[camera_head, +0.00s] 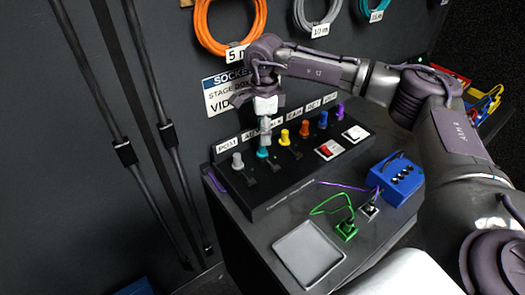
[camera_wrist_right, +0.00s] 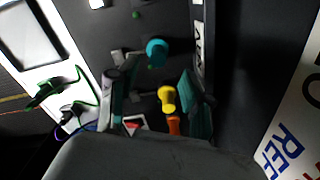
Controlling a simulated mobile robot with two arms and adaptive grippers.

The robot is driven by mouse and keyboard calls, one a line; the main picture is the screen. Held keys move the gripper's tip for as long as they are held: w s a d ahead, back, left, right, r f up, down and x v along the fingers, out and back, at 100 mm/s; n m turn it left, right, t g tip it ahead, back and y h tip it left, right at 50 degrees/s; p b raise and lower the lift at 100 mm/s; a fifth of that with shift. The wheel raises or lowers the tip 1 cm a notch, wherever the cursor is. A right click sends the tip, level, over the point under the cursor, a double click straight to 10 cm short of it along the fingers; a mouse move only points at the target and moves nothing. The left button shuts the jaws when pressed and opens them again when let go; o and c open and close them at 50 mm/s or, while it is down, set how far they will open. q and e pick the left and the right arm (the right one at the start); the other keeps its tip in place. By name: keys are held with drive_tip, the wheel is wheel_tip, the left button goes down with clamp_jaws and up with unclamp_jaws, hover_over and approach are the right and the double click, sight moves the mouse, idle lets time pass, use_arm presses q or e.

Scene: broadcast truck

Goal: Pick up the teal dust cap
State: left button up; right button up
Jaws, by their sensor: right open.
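The teal dust cap (camera_head: 263,153) sits on the black sloped socket panel (camera_head: 285,180), in the row between a grey cap (camera_head: 237,161) and a yellow cap (camera_head: 285,137). My right gripper (camera_head: 264,132) points down just above the teal cap, close to it; contact cannot be told. In the right wrist view the teal cap (camera_wrist_right: 157,48) is seen beyond the fingers of my right gripper (camera_wrist_right: 155,90), which are apart with nothing held. The yellow cap also shows there (camera_wrist_right: 166,98). My left gripper is not in view.
Orange (camera_head: 305,128), blue (camera_head: 323,119) and purple (camera_head: 340,110) caps stand farther right on the panel. A grey tray (camera_head: 309,252), green connector (camera_head: 347,230) and blue box (camera_head: 396,180) are on the bench. Coiled cables, including an orange one (camera_head: 199,28), hang on the wall behind.

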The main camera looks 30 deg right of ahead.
sight(262, 150)
drive_tip(key=shift+s+a+f+p, duration=0.1)
drive_tip(key=shift+a+f+p, duration=0.15)
drive_tip(key=shift+f, duration=0.2)
drive_tip(key=shift+s+a+f+p, duration=0.1)
drive_tip(key=shift+f+p, duration=0.15)
drive_tip(key=shift+f, duration=0.2)
wheel_tip(262, 150, down, 2)
drive_tip(key=shift+w+f, duration=0.15)
drive_tip(key=shift+f, duration=0.35)
drive_tip(key=shift+c, duration=0.3)
drive_tip(key=c, duration=0.8)
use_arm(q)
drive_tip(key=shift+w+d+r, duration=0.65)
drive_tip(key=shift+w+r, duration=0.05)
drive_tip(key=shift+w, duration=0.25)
use_arm(e)
clamp_jaws()
